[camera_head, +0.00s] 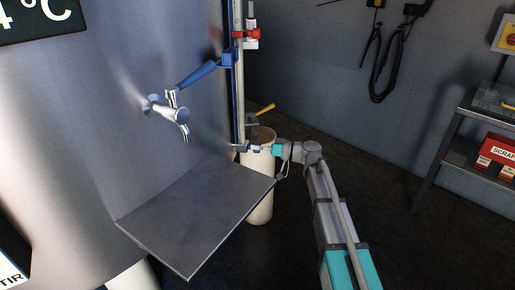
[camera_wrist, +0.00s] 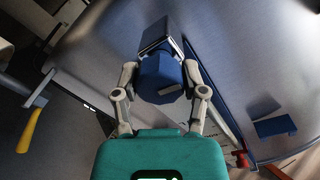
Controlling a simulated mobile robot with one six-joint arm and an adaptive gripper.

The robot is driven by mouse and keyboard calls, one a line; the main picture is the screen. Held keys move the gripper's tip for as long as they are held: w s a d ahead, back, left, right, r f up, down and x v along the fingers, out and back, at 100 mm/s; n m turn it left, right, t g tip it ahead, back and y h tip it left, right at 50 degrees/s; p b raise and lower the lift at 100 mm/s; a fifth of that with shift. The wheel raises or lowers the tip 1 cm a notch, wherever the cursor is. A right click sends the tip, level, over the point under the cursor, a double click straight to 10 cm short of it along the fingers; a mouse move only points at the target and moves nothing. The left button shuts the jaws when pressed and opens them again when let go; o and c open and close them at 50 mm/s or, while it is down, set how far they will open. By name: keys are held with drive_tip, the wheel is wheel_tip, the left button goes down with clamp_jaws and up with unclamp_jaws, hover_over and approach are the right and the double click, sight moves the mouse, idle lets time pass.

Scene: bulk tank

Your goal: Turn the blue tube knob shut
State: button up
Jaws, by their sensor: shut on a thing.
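The blue tube knob (camera_wrist: 160,80) is a faceted blue piece in the middle of the wrist view. It sits between the two grey fingers of my gripper (camera_wrist: 160,74), which press on it from both sides. A dark square end piece lies just beyond the knob. In the head view my gripper (camera_head: 256,148) reaches in from the right to the lower part of the upright tube (camera_head: 239,90) beside the tank. The knob is small there and partly hidden by the fingers.
A grey shelf (camera_head: 195,220) juts out below. A red valve (camera_head: 245,34) is higher on the tube. A yellow handle (camera_head: 264,110) is close behind my gripper. A bench (camera_head: 465,150) stands right.

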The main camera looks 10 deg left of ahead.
drive_tip(key=m, duration=0.3)
drive_tip(key=shift+m, duration=0.4)
drive_tip(key=m, duration=0.8)
drive_tip(key=shift+m+p, duration=0.35)
drive_tip(key=shift+m, duration=0.05)
drive_tip(key=shift+m+g, duration=0.4)
drive_tip(key=shift+m, duration=1.5)
drive_tip(key=o, duration=1.1)
drive_tip(key=shift+o, duration=0.2)
drive_tip(key=shift+n, duration=0.4)
